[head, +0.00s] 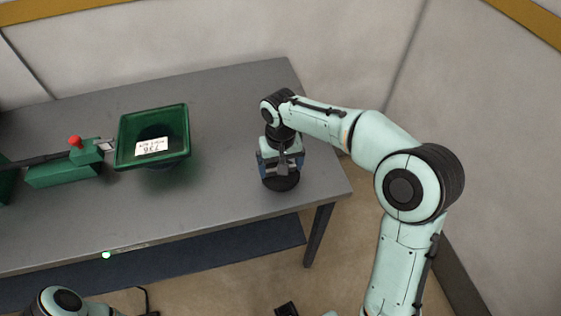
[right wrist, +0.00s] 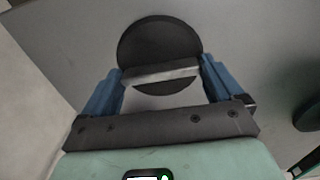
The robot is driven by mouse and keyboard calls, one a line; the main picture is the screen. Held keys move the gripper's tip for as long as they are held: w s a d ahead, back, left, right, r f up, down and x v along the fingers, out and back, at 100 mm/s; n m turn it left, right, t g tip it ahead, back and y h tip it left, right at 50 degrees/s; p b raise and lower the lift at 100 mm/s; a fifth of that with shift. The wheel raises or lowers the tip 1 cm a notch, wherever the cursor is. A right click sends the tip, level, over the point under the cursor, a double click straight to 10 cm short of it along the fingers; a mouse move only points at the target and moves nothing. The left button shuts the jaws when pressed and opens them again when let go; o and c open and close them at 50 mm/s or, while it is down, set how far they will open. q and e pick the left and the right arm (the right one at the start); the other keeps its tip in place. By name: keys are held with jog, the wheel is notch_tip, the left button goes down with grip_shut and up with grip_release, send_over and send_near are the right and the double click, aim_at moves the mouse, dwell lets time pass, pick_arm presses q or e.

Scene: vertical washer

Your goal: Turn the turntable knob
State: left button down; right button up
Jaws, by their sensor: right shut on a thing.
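The turntable knob (head: 281,183) is a black round disc near the right end of the grey table. In the right wrist view the black disc (right wrist: 158,40) has a light grey bar (right wrist: 160,75) across it. My right gripper (head: 280,169) points down over the disc. In the right wrist view its blue fingers (right wrist: 160,78) stand at the two ends of the grey bar, and it is shut on that bar. The gripper hides part of the knob in the head view. My left gripper is not in view; only a piece of my left arm shows at the bottom left.
A green square basin (head: 186,124) with a white label stands left of the knob on the grey table (head: 235,85). A green device (head: 66,173) with a red knob (head: 75,142) is further left. Bare tabletop lies between basin and knob. Walls stand behind and right.

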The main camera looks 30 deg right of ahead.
jog(key=n+p, duration=0.1)
jog(key=n, duration=0.4)
jog(key=shift+r+n+p, duration=0.15)
jog(key=shift+n+p, duration=0.15)
jog(key=shift+p, duration=0.05)
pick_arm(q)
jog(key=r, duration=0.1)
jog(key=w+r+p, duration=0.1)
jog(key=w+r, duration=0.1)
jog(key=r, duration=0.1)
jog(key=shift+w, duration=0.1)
pick_arm(e)
jog(key=n, duration=0.5)
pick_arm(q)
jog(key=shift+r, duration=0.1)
pick_arm(e)
jog(key=shift+n, duration=0.4)
jog(key=o, duration=0.7)
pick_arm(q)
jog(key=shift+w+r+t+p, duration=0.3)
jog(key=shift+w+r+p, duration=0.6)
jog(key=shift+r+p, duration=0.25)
pick_arm(e)
notch_tip(320, 180, up, 13)
jog(key=shift+r, duration=0.15)
